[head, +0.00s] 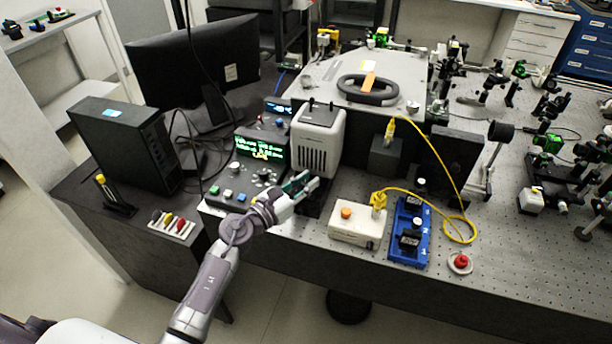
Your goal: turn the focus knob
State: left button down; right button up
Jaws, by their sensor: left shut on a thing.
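My left gripper (302,184) reaches in from the lower left to the front foot of the white boxy instrument (318,142). Its fingers are closed at a small part there, which I take to be the focus knob. The fingers and the dark base hide the knob almost fully, so its turn angle cannot be seen. My right gripper is not in view.
Left of the gripper stands a control box with a lit green display (258,150), buttons and small knobs. Right of it are a white box with an orange knob (346,212), a blue rack (410,232), a yellow cable (452,180) and a red button (461,261).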

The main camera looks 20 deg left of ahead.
pick_arm(q)
jog(key=n+t+y+p, duration=0.1)
jog(key=n+y, duration=0.1)
jog(key=n+y+p, duration=0.1)
jog(key=y+p, duration=0.1)
jog(key=y, duration=0.1)
jog(key=shift+d+r+n+t+y, duration=0.1)
jog(key=shift+r+n+t+y, duration=0.05)
jog(key=shift+n+t+y, duration=0.2)
jog(key=n+y, duration=0.2)
jog(key=y, duration=0.1)
jog(key=shift+y+p, duration=0.25)
jog(key=shift+p, duration=0.15)
jog(key=shift+f+n+y, duration=0.2)
jog(key=shift+n+y, duration=0.75)
jog(key=shift+y, duration=0.55)
jog(key=c, duration=1)
grip_release()
jog(key=shift+s, duration=0.1)
jog(key=v, duration=1.1)
jog(key=shift+s, duration=0.4)
